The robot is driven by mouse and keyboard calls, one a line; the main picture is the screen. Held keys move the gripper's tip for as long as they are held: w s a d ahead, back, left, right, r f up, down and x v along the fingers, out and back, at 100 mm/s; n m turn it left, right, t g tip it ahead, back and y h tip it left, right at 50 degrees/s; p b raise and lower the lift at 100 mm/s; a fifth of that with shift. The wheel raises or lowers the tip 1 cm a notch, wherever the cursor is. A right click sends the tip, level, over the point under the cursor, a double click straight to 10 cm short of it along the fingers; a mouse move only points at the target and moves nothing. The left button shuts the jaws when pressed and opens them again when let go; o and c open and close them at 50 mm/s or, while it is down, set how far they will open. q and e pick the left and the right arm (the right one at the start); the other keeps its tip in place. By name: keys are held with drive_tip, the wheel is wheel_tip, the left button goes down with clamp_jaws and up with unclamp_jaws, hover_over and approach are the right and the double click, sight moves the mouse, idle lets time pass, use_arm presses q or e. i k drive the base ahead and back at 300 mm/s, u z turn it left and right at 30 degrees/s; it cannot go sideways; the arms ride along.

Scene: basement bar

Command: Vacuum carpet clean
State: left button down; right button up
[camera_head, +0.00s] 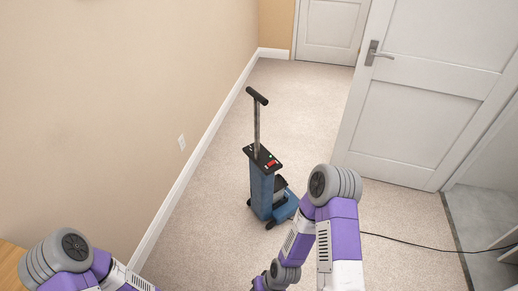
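A blue upright vacuum (262,186) stands on the beige carpet (220,245) ahead of me, near the middle of the view. Its thin metal stem rises to a black handle (257,96). A red mark shows on its dark top, and a lower blue part sits at its right side near the floor. My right arm reaches in from the bottom, just right of the vacuum, and its lower part overlaps the floor in front. My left arm shows only at the bottom left. Neither gripper's fingers can be seen.
A beige wall with a white baseboard (190,165) runs along the left. An open white door (415,125) stands at the right, and another door (330,30) is at the far end. A black cord (415,243) crosses the carpet at right. Carpet beyond the vacuum is clear.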

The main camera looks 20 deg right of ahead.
sight(261, 176)
drive_tip(key=i, duration=1.35)
